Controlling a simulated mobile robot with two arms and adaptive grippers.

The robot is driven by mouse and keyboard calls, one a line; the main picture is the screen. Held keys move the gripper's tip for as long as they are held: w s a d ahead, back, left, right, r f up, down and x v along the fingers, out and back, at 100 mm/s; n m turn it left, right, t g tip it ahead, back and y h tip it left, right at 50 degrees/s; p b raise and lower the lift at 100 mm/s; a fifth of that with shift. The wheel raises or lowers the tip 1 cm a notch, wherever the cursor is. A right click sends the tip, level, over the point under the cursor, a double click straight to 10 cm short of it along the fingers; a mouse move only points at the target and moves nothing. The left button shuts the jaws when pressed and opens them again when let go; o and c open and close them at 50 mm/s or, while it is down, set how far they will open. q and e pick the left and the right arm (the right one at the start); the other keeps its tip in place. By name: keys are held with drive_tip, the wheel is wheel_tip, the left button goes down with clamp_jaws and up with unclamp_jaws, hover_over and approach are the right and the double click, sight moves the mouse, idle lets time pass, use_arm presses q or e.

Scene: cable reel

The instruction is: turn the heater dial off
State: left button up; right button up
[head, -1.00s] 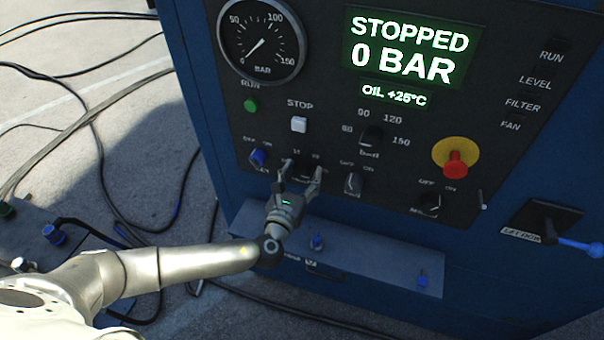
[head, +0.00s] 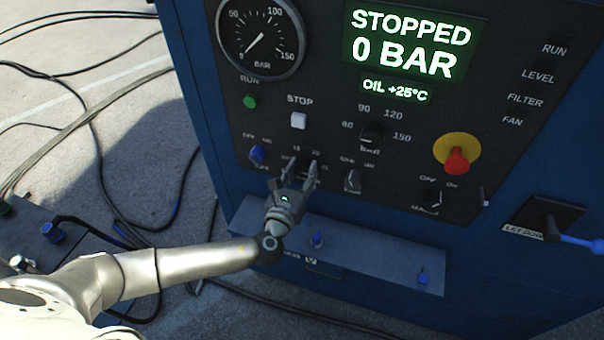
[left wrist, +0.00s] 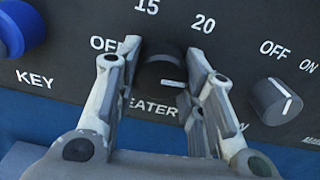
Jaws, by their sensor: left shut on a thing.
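The heater dial (left wrist: 162,74) is a dark round knob on the black control panel, with "OFF" to its upper left, "15" and "20" above, and a partly covered "HEATER" label below. A short pale mark shows on its lower right part. In the head view the heater dial (head: 303,164) is small and partly covered by my left gripper (head: 293,176). In the left wrist view the left gripper (left wrist: 168,68) has one finger on each side of the dial and is shut on it. My right gripper is not in view.
A blue key switch (head: 257,155) sits left of the dial, and another dark knob (head: 353,181) right of it. Above are the white stop button (head: 298,121) and another dial (head: 372,133). A red emergency button (head: 456,160) is further right. A blue-grey ledge (head: 365,262) juts out below.

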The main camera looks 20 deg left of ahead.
use_arm(q)
drive_tip(key=n+b, duration=0.2)
drive_tip(key=shift+f+n, duration=0.3)
drive_tip(key=n+b, duration=0.2)
drive_tip(key=shift+d+n, duration=0.1)
drive_tip(key=shift+n, duration=0.3)
drive_tip(key=n+b, duration=0.2)
drive_tip(key=n, duration=0.1)
drive_tip(key=shift+r, duration=0.15)
drive_tip(key=shift+r+n+b, duration=0.1)
drive_tip(key=shift+n+b, duration=0.5)
drive_tip(key=shift+n, duration=0.6)
drive_tip(key=shift+d, duration=0.1)
drive_tip(key=o, duration=1)
drive_tip(key=shift+r, duration=0.1)
drive_tip(key=shift+o, duration=0.2)
drive_tip(key=shift+s, duration=0.1)
